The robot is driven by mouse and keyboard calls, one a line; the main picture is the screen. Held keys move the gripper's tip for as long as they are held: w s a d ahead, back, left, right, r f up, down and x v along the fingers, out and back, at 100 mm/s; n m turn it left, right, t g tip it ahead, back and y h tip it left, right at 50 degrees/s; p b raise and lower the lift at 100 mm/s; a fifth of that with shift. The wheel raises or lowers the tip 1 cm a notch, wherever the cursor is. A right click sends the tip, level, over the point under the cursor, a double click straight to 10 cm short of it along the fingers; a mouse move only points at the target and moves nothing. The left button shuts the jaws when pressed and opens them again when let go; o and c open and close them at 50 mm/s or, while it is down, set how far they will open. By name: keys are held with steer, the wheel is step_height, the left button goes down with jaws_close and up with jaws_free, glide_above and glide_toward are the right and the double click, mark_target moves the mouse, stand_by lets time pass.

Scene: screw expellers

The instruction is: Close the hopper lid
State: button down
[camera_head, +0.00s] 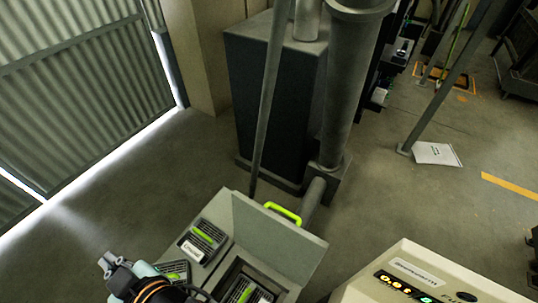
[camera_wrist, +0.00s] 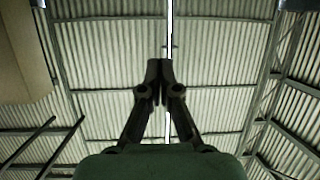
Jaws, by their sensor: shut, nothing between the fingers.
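The hopper lid (camera_head: 275,238) is a grey flat panel at the bottom centre of the head view. It stands raised and tilted, with a bright green handle (camera_head: 283,212) on its far upper edge. The hopper opening (camera_head: 233,275) shows in front of it as a dark recess with a green-marked item inside. My gripper (camera_head: 107,262) is at the lower left of the head view, left of the hopper and apart from the lid. In the wrist view my gripper (camera_wrist: 160,68) has its fingers together and empty, pointing up toward the roof.
Black grilles with green handles (camera_head: 203,238) sit left of the opening. A cream control box with a display (camera_head: 420,280) stands at right. A vertical grey pipe (camera_head: 350,90), a thin pole (camera_head: 268,100) and a dark cabinet (camera_head: 270,90) rise behind the lid. Floor at left is clear.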

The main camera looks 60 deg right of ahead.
steer(key=w+d+r+p, duration=0.3)
steer(key=d+r, duration=0.2)
steer(key=w+d+f+g+p, duration=0.1)
steer(key=d+f+g, duration=0.1)
steer(key=d, duration=0.6)
steer(key=w+d+f+g+p, duration=0.1)
steer(key=d+f+g+p, duration=0.15)
steer(key=d, duration=0.45)
steer(key=s+d+f+g+y+b, duration=0.1)
steer(key=s+d+f+g, duration=0.1)
steer(key=s+d+f, duration=0.4)
steer(key=s+d+f+g+y, duration=0.15)
steer(key=s+d, duration=0.25)
steer(key=d, duration=0.4)
steer(key=s+d+f+y, duration=0.1)
steer(key=s+d+y, duration=0.1)
steer(key=s+d, duration=0.35)
steer(key=s+d+f+y, duration=0.1)
steer(key=s+d, duration=0.1)
steer(key=s, duration=0.6)
steer(key=w+a+f+p, duration=0.2)
steer(key=w+a+f, duration=0.3)
steer(key=a+f, duration=0.2)
steer(key=shift+w+a+g, duration=0.25)
steer(key=shift+a+g, duration=0.05)
steer(key=shift+a, duration=0.6)
